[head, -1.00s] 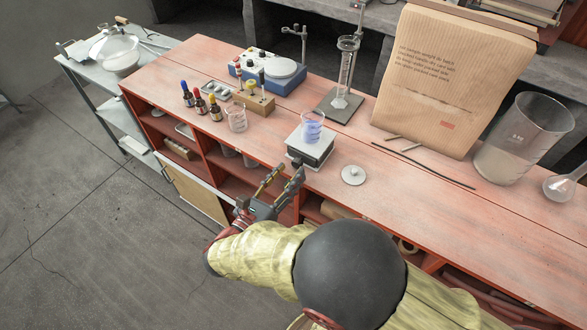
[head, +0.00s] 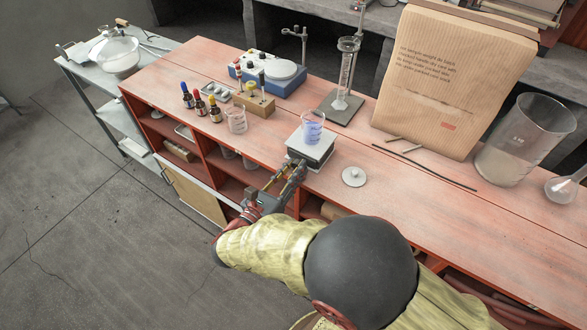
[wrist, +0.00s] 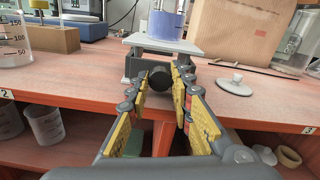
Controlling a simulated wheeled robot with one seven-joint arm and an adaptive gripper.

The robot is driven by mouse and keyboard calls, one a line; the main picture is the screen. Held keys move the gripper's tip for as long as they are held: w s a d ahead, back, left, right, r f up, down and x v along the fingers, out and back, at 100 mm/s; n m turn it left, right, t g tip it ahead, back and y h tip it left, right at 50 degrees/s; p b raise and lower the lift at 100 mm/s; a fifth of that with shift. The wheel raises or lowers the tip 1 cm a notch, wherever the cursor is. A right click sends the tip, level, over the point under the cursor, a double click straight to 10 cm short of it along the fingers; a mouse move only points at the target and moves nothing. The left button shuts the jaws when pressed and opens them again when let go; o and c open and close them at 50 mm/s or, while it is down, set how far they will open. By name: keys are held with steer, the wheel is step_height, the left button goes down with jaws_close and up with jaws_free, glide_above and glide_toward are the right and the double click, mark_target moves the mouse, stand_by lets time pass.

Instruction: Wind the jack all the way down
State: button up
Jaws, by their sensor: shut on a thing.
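The lab jack (head: 312,151) stands near the front edge of the red bench, with a flat pale top plate that also shows in the wrist view (wrist: 165,45). A glass beaker with blue liquid (head: 312,128) stands upright on that plate; only its lower part shows in the wrist view (wrist: 165,25). The jack's dark round knob (wrist: 160,78) faces me. My gripper (wrist: 160,82) has its two yellow-padded fingers on either side of the knob and is shut on it. In the head view my gripper (head: 291,168) reaches the jack's front, and the knob is hidden there.
A pale round lid (head: 353,176) lies right of the jack. An empty beaker (head: 237,120) and dropper bottles (head: 200,105) stand to the left. A measuring cylinder on a stand (head: 345,75) is behind. A large paper bag (head: 450,80) and big beaker (head: 525,140) stand to the right.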

jaws_close()
steer(key=shift+n, duration=0.8)
steer(key=o, duration=0.6)
jaws_free()
steer(key=v, duration=1.2)
steer(key=shift+a, duration=0.1)
